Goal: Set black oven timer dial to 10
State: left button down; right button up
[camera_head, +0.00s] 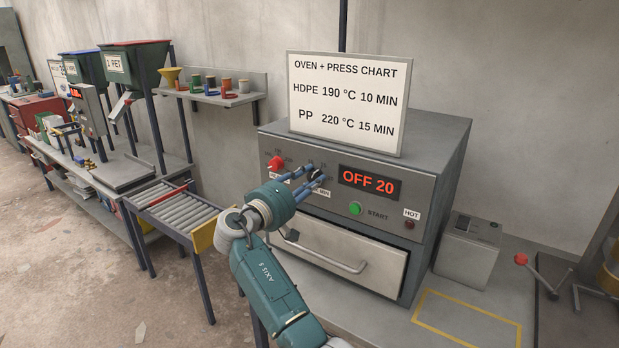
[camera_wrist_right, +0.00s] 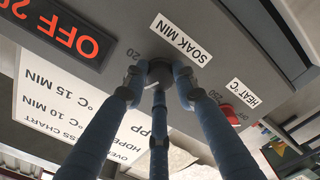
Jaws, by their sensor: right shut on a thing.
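The grey oven (camera_head: 437,190) stands at the middle right, its front panel facing me. The black timer dial (camera_head: 314,175) sits on the panel left of the display, mostly covered by my gripper. My right gripper (camera_head: 315,175) is shut on the dial. In the right wrist view, its blue fingers (camera_wrist_right: 158,82) close around the dial (camera_wrist_right: 158,70), beside the "SOAK MIN" label (camera_wrist_right: 181,39). A "20" mark shows near one finger. The display (camera_head: 369,182) reads "OFF 20". The dial's pointer is hidden. My left gripper is not in view.
A red heat dial (camera_head: 275,163) is left of the timer dial. A green start button (camera_head: 355,208) and a dark red hot lamp (camera_head: 409,225) are below the display. A chart (camera_head: 348,103) stands on the oven. The drawer handle (camera_head: 325,252) sticks out below.

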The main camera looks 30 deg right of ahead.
jog(key=n+p, duration=0.1)
jog(key=n, duration=0.1)
jog(key=r+n+p, duration=0.1)
jog(key=n+p, duration=0.1)
jog(key=n, duration=0.1)
jog(key=shift+w+r+n, duration=0.1)
jog(key=shift+r+n, duration=0.05)
jog(key=shift+n, duration=0.15)
jog(key=n+p, duration=0.2)
jog(key=n, duration=0.1)
jog(key=shift+n+p, duration=0.3)
jog(key=shift+n, duration=0.1)
jog(key=shift+f+n+p, duration=0.2)
jog(key=shift+n+p, duration=0.2)
jog(key=shift+n, duration=0.2)
jog(key=shift+f, duration=0.1)
jog(key=shift+n, duration=0.3)
